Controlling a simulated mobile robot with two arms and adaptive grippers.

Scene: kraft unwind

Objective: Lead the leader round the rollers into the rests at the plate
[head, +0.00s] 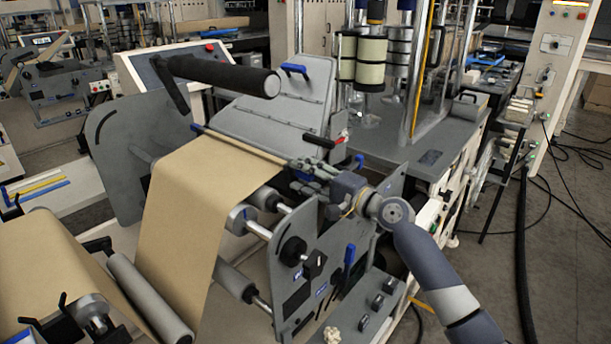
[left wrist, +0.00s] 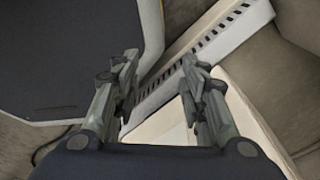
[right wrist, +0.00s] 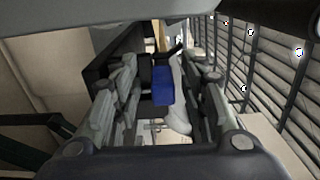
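The brown kraft leader (head: 195,180) runs up over the unwind frame, with a thin wooden bar (head: 240,145) along its top edge. The bar has a blue left end. The grey sloping plate (head: 275,97) stands just behind the bar; its rests are not clearly visible. My right gripper (head: 298,168) is at the bar's right end. In the right wrist view its fingers (right wrist: 165,95) are apart on either side of a blue piece (right wrist: 163,86), and I see no clear contact. My left gripper (left wrist: 160,75) is open and empty over a pale slotted rail (left wrist: 205,55), outside the head view.
A black cylinder (head: 225,75) on an arm juts out above the leader. Grey side plates (head: 130,150) flank the frame. Steel rollers (head: 150,300) lie low at the front left. A machine with pale rolls (head: 370,62) stands behind. Cables (head: 580,155) cross the right floor.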

